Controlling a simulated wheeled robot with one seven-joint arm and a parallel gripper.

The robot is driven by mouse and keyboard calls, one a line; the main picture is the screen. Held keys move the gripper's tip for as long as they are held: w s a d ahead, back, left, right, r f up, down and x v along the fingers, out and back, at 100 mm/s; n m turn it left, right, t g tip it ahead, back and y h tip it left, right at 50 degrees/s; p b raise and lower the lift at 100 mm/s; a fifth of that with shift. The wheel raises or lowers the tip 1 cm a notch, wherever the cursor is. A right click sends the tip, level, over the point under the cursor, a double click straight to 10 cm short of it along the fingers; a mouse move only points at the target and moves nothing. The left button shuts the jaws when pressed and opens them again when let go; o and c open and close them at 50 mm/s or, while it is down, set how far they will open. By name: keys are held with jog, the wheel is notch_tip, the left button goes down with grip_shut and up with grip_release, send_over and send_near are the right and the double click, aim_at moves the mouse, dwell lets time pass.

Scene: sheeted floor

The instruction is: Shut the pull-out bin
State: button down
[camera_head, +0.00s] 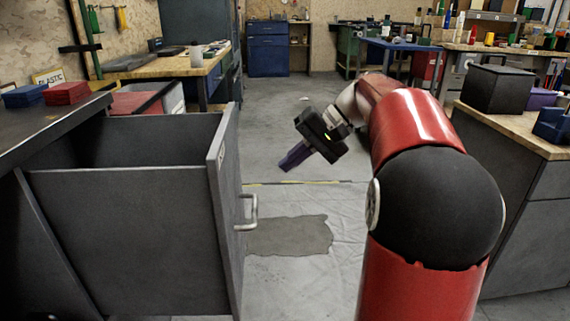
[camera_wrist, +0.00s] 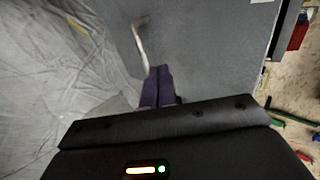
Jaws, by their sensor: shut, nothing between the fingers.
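The pull-out bin (camera_head: 125,225) is a dark grey open-topped box at the left of the head view. It stands pulled out from under the dark counter. Its front panel (camera_head: 226,200) faces right and carries a pale bar handle (camera_head: 249,212). My gripper (camera_head: 291,160) is to the right of the panel, beyond the handle and apart from the panel in the head view. Its purple fingers are shut and empty. In the wrist view the fingertips (camera_wrist: 158,75) point toward the grey front panel (camera_wrist: 205,45), with the handle (camera_wrist: 139,42) just past them. Contact cannot be told.
The counter (camera_head: 40,130) above the bin holds red and blue boxes (camera_head: 66,93). A workbench (camera_head: 530,135) with a black box (camera_head: 497,89) stands at the right. The floor (camera_head: 290,120) between is open, with a sheet and a dark patch (camera_head: 290,235).

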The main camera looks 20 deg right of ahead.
aim_at(234, 193)
jog(key=x, duration=0.6)
jog(key=a+r+b+x, duration=0.1)
jog(key=x, duration=0.2)
jog(key=shift+w+a, duration=0.2)
jog(key=shift+a, duration=0.05)
jog(key=shift+w+a, duration=0.2)
jog(key=shift+a, duration=0.45)
jog(key=w+a+p, duration=0.2)
jog(key=w+a, duration=0.1)
jog(key=a, duration=0.7)
jog(key=w+a+p, duration=0.3)
jog(key=a, duration=0.7)
jog(key=w+a+p, duration=0.3)
jog(key=a, duration=0.7)
jog(key=shift+w, duration=0.35)
jog(key=shift+r, duration=0.15)
